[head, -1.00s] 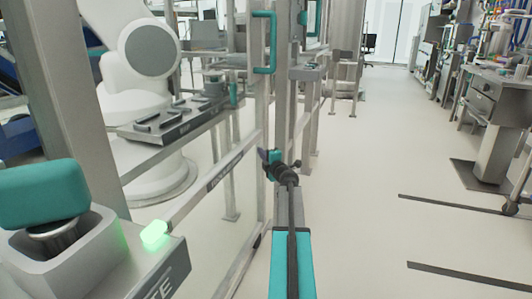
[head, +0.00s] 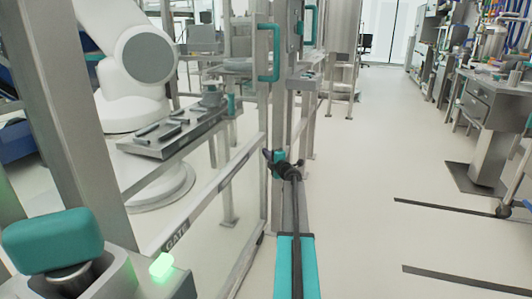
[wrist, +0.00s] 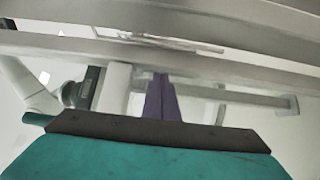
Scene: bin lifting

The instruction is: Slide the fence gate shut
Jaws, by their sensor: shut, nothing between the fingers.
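The fence gate is a grey metal frame with a teal handle (head: 269,52), left of centre in the head view. Its upright post (head: 263,150) runs down beside my gripper. My gripper (head: 268,155) is at the end of my teal arm, at mid-height against the gate post, below the handle. Its purple fingers are shut and empty; I cannot tell whether they touch the post. In the wrist view the closed purple fingers (wrist: 161,95) point towards grey metal rails (wrist: 150,50). The gate's far edge is partly hidden by posts.
A post with a teal button (head: 53,240) and a lit green lamp (head: 161,264) stands at the near left. A white robot (head: 140,85) and a tool tray (head: 170,135) are behind the fence. The floor (head: 400,160) to the right is open, with a workbench (head: 490,110) beyond.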

